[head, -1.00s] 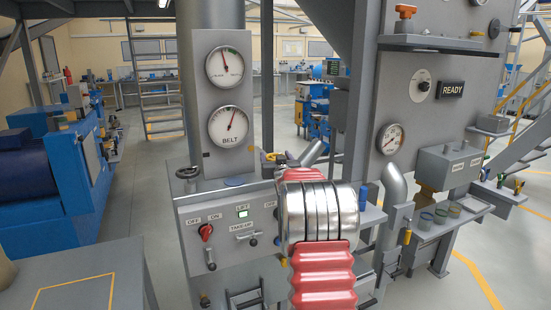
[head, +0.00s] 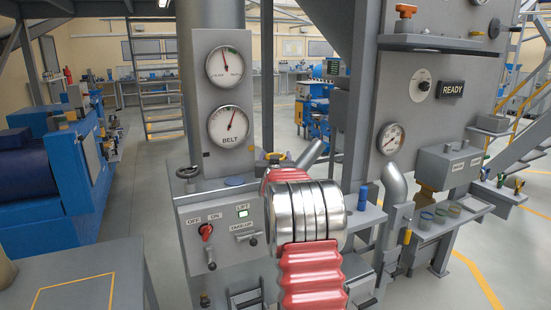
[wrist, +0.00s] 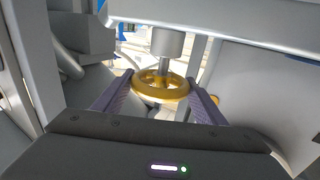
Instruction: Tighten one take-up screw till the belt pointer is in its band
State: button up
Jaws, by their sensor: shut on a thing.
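The belt gauge (head: 229,126) is a round white dial marked BELT on the grey panel. Its pointer leans up and slightly right; I cannot make out its band at this size. In the wrist view a yellow handwheel (wrist: 161,88) hangs on a grey shaft under a pale beam. My gripper (wrist: 160,97) is shut on this handwheel, with one finger at each side of its rim. A take-up lever (head: 247,238) is on the cabinet front.
A second dial (head: 225,66) sits above the belt gauge. A dark handwheel (head: 188,172) and a red switch (head: 206,231) are on the left of the cabinet. A READY sign (head: 452,89) is at right. Grey structure stands close around the wheel.

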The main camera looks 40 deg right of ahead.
jog(key=shift+w+a+m+g+h, duration=0.1)
jog(key=shift+m+g+h, duration=1.6)
jog(key=shift+g, duration=0.4)
jog(key=shift+m+g+h, duration=0.6)
jog(key=shift+m+g, duration=0.3)
jog(key=shift+g, duration=0.3)
jog(key=shift+m+g+h, duration=0.5)
jog(key=shift+m+g, duration=0.5)
jog(key=shift+g, duration=0.5)
jog(key=shift+m+g, duration=1)
jog(key=shift+g, duration=0.6)
jog(key=shift+r+m+g, duration=0.15)
jog(key=shift+m+g, duration=0.25)
jog(key=shift+g, duration=0.2)
jog(key=o, duration=1.1)
jog(key=shift+n+t, duration=1.9)
jog(key=shift+t, duration=1)
